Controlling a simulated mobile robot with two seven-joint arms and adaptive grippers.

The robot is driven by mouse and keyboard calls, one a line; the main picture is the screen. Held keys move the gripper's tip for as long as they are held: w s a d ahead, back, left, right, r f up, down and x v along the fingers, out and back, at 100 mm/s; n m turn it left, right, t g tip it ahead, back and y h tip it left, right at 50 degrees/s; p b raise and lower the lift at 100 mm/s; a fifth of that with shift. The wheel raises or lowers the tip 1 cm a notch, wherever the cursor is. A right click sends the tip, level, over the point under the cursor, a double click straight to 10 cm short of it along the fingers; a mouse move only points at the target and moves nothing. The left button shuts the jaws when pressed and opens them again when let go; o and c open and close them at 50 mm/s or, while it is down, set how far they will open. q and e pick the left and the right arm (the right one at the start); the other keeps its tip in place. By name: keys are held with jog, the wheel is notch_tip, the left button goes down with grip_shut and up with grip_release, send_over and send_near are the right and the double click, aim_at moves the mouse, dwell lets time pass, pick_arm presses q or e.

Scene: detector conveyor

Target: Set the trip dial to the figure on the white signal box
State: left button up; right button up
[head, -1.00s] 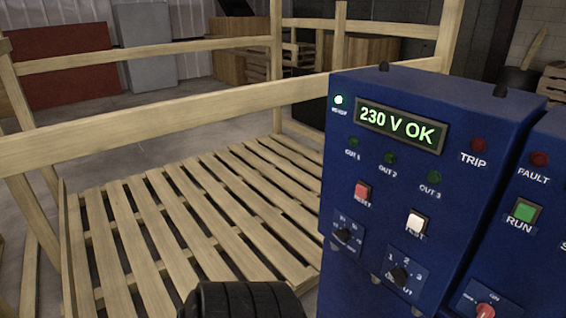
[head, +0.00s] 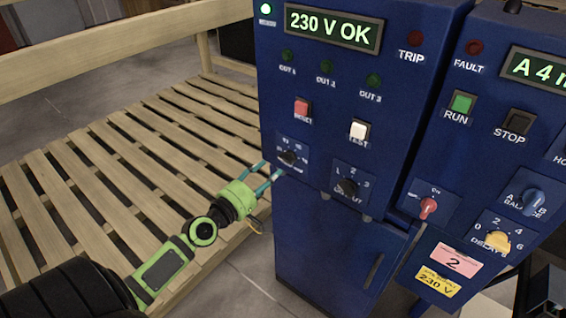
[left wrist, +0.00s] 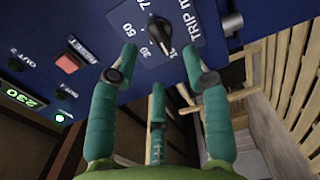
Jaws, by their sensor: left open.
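The trip dial (head: 288,157) is a small black knob low on the left of the blue cabinet's face. In the left wrist view the dial (left wrist: 157,30) sits on a dark plate with white figures, with part of the word TRIP beside it. I cannot surely read its setting. My left gripper (head: 272,170) has teal fingers, open and empty, just in front of the dial. In the left wrist view the gripper (left wrist: 158,62) has its fingers spread just below the knob, not closed on it. No white signal box shows. My right gripper is not in view.
Above the dial are a red RESET button (head: 302,107) and a white TEST button (head: 358,130). An OUT selector (head: 347,187) sits to its right. Another blue cabinet (head: 500,160) with several controls stands further right. A wooden slatted pallet (head: 130,165) lies left.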

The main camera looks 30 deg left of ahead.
aim_at(284, 159)
pick_arm(q)
jog(key=shift+w+d+r+p, duration=0.15)
jog(key=shift+w+p, duration=0.05)
jog(key=shift+w, duration=1.6)
jog(key=shift+w+d+r+p, duration=0.1)
jog(key=shift+w+p, duration=0.1)
jog(key=shift+w, duration=1.55)
jog(key=shift+s, duration=0.1)
grip_shut()
